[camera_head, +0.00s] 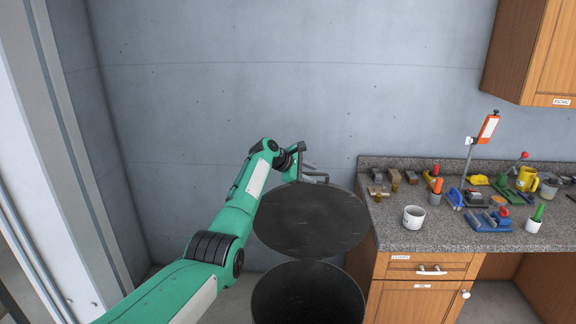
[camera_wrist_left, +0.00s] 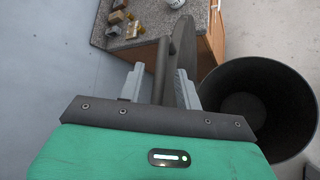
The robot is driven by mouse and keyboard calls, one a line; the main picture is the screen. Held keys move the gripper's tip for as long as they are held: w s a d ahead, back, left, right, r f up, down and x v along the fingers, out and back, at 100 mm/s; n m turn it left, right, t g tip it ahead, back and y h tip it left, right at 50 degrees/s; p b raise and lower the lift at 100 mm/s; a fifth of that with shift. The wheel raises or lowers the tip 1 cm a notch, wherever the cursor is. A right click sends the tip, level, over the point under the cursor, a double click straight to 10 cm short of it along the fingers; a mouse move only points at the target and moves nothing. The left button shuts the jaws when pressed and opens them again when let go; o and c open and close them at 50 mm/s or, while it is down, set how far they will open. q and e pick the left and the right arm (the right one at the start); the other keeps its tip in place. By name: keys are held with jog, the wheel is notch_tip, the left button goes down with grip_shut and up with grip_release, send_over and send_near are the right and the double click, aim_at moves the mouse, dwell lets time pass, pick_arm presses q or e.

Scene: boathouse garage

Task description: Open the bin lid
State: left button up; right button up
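The bin lid (camera_head: 310,222) is a dark round disc, raised and tilted up above the bin. The black bin (camera_head: 300,298) stands below it with its round mouth uncovered; its dark, empty-looking inside also shows in the left wrist view (camera_wrist_left: 250,106). My left gripper (camera_head: 314,175) is at the lid's far upper edge. In the left wrist view its two grey fingers (camera_wrist_left: 160,88) stand apart on either side of a dark bar, which looks like the lid's handle (camera_wrist_left: 161,70). Gaps show beside the bar. The lid appears nearly edge-on there (camera_wrist_left: 184,55). My right gripper is out of view.
A granite-topped counter (camera_head: 400,238) with wooden drawers stands close on the bin's right. It holds a white mug (camera_head: 413,217), a yellow mug (camera_head: 526,178) and several tools. A wooden wall cabinet (camera_head: 545,50) hangs at the upper right. Grey wall lies behind the bin.

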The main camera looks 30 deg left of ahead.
pick_arm(q)
jog(key=b+v, duration=0.4)
jog(key=v, duration=0.7)
jog(key=shift+s+a+r, duration=0.2)
